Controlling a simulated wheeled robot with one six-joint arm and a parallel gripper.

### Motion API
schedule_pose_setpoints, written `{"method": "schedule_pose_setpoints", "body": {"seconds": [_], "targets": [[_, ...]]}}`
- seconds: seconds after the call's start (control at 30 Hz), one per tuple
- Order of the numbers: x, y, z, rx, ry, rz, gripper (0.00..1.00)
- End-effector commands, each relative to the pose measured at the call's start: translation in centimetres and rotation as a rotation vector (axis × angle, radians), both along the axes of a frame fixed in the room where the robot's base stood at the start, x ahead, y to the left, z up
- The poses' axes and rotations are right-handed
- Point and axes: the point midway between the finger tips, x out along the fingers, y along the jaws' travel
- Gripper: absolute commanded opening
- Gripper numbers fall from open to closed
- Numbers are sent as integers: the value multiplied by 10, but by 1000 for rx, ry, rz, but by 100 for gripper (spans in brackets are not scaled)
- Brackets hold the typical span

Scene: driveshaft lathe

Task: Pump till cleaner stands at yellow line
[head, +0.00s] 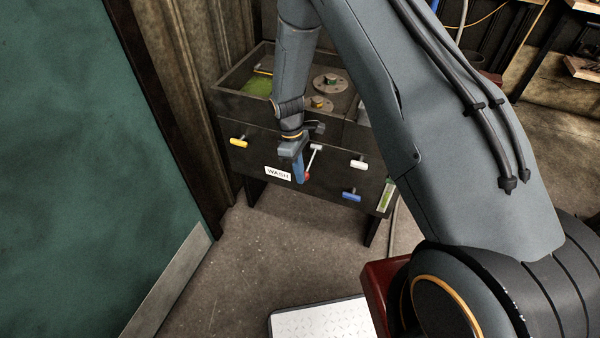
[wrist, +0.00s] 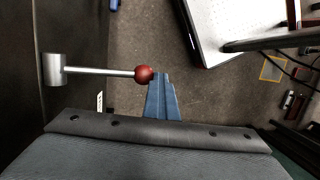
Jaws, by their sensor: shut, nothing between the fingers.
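The dark wash tank (head: 232,160) stands at the back, with green cleaner (head: 257,88) in its left basin. A thin yellow bar (head: 263,72) shows at that basin's back; I cannot tell if it is the yellow line. A narrow greenish gauge strip (head: 386,195) is at the front's right end; its level is too small to read. The pump lever (head: 312,160) on the front points down to a red knob (head: 307,177). My gripper (head: 299,180) is shut and empty beside the knob. In the wrist view, its blue fingertips (wrist: 162,76) are right by the knob (wrist: 144,74), perhaps touching.
Yellow (head: 239,142), white (head: 359,164) and blue (head: 351,196) handles stick out from the tank front around the lever. A green panel (head: 90,150) closes off the left. A white patterned platform (head: 322,320) lies on the floor; floor between it and the tank is clear.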

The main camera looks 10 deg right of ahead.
Motion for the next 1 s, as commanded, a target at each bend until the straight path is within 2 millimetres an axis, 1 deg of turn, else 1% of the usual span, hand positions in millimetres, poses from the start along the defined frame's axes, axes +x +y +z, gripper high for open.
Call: {"method": "schedule_pose_setpoints", "body": {"seconds": [0.43, 0.57, 0.67, 0.83, 0.97, 1.0], "targets": [[1, 0, -1, 1, -3, 0, 0], [1, 2, 4, 1, -4, 0, 0], [-1, 6, 14, 1, -5, 1, 0], [-8, 17, 43, 1, -4, -1, 0], [-13, 26, 59, 1, -4, 0, 0], [-14, 28, 66, 0, -5, -1, 0]]}}
